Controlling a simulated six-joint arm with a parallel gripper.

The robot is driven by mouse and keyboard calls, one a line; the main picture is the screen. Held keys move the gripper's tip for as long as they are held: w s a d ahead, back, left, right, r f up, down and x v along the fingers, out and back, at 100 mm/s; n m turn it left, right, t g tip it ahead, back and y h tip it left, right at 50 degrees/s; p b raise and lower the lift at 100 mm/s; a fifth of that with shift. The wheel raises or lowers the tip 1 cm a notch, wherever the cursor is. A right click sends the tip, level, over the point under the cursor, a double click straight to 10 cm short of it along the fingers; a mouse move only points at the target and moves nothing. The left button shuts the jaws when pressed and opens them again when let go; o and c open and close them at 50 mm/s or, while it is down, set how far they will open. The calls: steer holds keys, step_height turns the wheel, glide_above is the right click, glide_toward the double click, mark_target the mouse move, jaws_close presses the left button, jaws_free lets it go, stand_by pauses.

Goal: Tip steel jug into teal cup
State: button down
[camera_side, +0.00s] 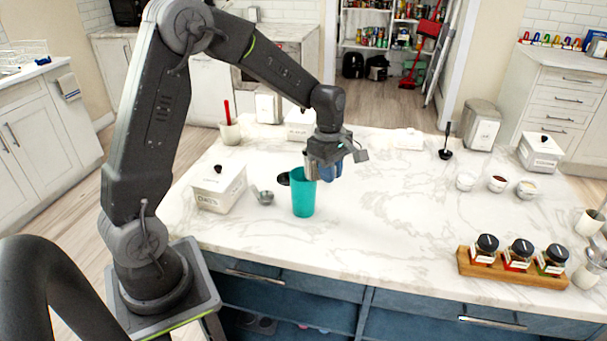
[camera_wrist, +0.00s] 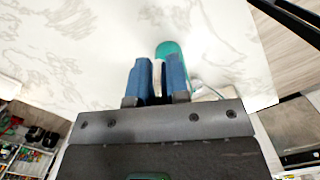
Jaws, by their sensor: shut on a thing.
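The teal cup (camera_side: 303,197) stands upright on the marble counter, left of centre; it also shows beyond the fingertips in the wrist view (camera_wrist: 168,48). My gripper (camera_side: 326,171) is shut on the steel jug (camera_side: 311,162), which is held off the counter by the cup's rim. The jug is partly hidden by my blue fingers, and its tilt is hard to tell. In the wrist view only a pale sliver of what seems to be the jug shows between the fingers. The inside of the cup cannot be seen.
A white lidded box (camera_side: 219,190) and a small metal bowl (camera_side: 264,197) stand left of the cup. A dark round thing (camera_side: 284,179) lies behind it. A wooden rack (camera_side: 520,270) with spice jars is at the front right.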

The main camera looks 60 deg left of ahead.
steer(key=shift+r, duration=1.55)
